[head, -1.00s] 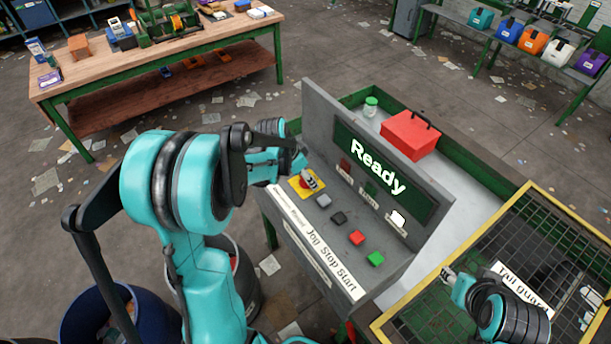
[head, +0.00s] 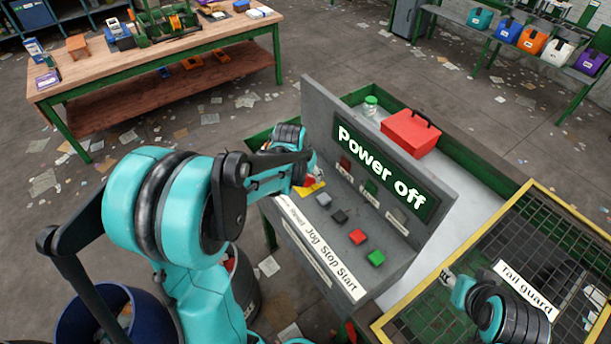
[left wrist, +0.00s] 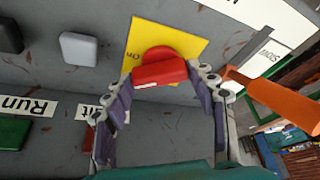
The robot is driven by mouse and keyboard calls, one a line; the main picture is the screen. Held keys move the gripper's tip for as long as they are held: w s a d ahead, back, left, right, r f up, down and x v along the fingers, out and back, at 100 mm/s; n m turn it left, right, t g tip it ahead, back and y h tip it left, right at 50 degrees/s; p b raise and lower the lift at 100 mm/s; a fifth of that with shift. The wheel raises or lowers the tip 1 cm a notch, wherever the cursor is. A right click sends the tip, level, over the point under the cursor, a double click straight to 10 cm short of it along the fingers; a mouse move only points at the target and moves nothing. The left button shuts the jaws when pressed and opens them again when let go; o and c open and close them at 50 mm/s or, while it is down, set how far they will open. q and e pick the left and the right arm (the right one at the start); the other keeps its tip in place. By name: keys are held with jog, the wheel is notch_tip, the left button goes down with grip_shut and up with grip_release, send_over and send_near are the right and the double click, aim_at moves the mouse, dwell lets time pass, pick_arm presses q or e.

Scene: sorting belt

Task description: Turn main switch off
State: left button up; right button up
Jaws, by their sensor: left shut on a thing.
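The main switch is a red rotary knob (left wrist: 160,73) on a yellow plate (left wrist: 192,28), at the left end of the grey control panel (head: 318,233). My left gripper (left wrist: 165,78) is shut on the red knob, one finger on each side. In the head view my left gripper (head: 309,177) hides most of the switch; an edge of the yellow plate (head: 313,189) shows. The display (head: 380,168) reads "Power off". The lamps below it look dark. My right gripper (head: 447,278) is over the tail guard, well away from the switch; its jaws are too small to read.
Grey, black, red (head: 357,237) and green (head: 376,258) buttons lie in a row right of the switch. The upright display board stands close behind it. A yellow-framed mesh tail guard (head: 459,256) is at right. An orange handle (left wrist: 282,103) shows beside the left gripper.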

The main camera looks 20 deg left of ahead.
pick_arm(q)
jog(key=n+y, duration=0.1)
jog(key=n, duration=0.1)
jog(key=n+y+b, duration=0.1)
jog(key=n, duration=0.2)
jog(key=shift+w+d+n+g, duration=0.1)
jog(key=shift+d+n+g, duration=0.05)
jog(key=shift+n+g, duration=0.2)
jog(key=n, duration=0.2)
jog(key=n+g+y+b, duration=0.1)
jog(key=n, duration=0.2)
jog(key=shift+w+n+g+y, duration=0.15)
jog(key=shift+n+g+y, duration=0.1)
jog(key=shift+n+y, duration=0.1)
jog(key=o, duration=1.2)
jog(key=shift+c, duration=0.2)
jog(key=v, duration=1.2)
jog(key=shift+f, duration=0.1)
